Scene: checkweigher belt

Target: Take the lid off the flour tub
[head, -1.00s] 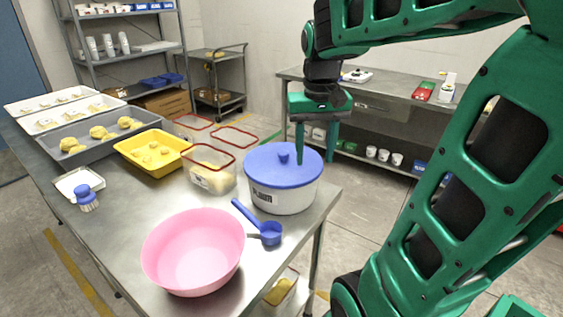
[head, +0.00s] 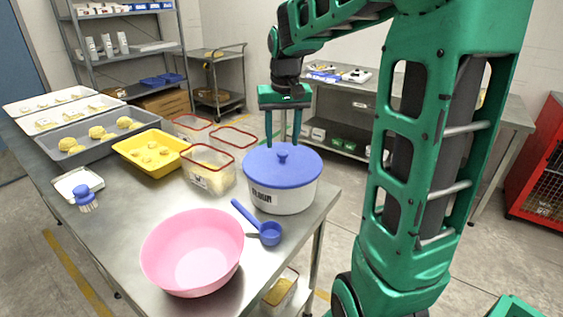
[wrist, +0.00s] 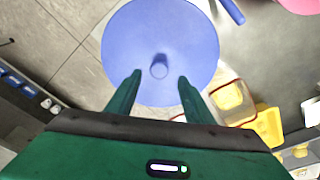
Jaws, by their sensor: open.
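The flour tub (head: 281,200) is white with dark lettering and stands on the steel table's right side. Its blue lid (head: 262,164) sits on top, with a small blue knob (head: 282,156) at the centre. My gripper (head: 283,143) is open and points down, over the back part of the lid in the head view. In the wrist view my open fingers (wrist: 157,80) reach over the lid (wrist: 160,30), one on each side of the knob (wrist: 159,67) but short of it. Nothing is between the fingers; I cannot tell their exact height above the lid.
A blue scoop (head: 270,233) and a pink bowl (head: 193,255) lie in front of the tub. Red-rimmed containers (head: 208,172) and a yellow tray (head: 152,150) stand to its left. The steel table (head: 125,215) has bare room at front left.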

